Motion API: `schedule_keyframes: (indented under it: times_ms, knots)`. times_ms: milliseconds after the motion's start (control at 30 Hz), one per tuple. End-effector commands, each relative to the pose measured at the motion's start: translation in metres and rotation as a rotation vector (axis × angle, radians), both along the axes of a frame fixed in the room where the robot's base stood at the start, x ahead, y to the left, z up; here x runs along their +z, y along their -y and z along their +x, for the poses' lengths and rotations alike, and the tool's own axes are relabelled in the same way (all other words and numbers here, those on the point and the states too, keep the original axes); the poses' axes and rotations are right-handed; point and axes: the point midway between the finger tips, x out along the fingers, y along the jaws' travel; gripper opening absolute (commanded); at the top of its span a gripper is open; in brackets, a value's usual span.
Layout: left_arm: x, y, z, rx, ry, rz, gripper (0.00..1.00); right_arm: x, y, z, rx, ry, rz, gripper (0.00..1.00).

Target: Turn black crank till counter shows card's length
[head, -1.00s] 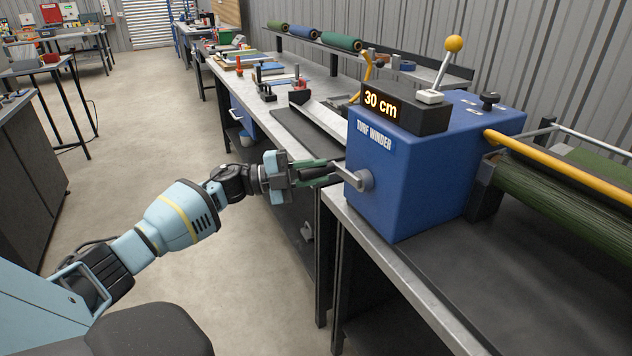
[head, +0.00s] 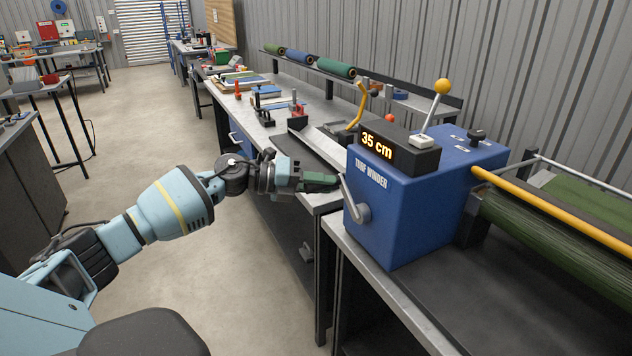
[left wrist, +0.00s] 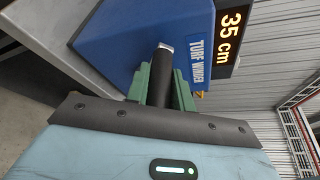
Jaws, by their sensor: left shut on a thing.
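The blue turf winder (head: 400,215) stands on the bench at the right in the head view. Its counter (head: 378,147) reads 35 cm; the reading also shows in the left wrist view (left wrist: 231,33). The metal crank arm (head: 355,203) sits on the winder's front face and points up and to the left. My left gripper (head: 322,181) is shut on the crank's black handle (left wrist: 161,80), with its green fingers on both sides of it in the left wrist view. No card with a length is visible. My right gripper is not in view.
A yellow-knobbed lever (head: 436,102) and a black knob (head: 477,136) stand on top of the winder. A yellow bar (head: 540,205) and green turf (head: 550,235) lie to the right. Rolled turf (head: 298,58) rests on a rear shelf. Open floor lies left.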

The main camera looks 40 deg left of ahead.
Motion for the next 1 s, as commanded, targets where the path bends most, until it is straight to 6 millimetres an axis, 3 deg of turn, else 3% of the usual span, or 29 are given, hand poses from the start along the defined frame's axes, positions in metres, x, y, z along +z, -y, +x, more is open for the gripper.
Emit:
schedule_keyframes:
  times_ms: [33, 700, 733, 867, 1000]
  knots:
    - [0.0072, 0.0012, -0.0005, -0.001, 0.013, 0.014, 0.00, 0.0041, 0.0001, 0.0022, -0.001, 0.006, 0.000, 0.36]
    - [0.0069, 0.0049, -0.0014, 0.000, 0.031, 0.063, 0.00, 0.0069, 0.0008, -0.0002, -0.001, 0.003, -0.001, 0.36]
    - [0.0069, 0.0049, -0.0014, 0.000, 0.031, 0.063, 0.27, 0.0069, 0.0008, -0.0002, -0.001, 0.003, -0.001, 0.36]
    - [0.0063, 0.0048, -0.0015, 0.000, 0.030, 0.063, 0.44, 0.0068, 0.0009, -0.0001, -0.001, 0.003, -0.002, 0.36]
    - [0.0055, 0.0046, -0.0016, 0.000, 0.029, 0.064, 0.45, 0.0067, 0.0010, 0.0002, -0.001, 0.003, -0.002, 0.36]
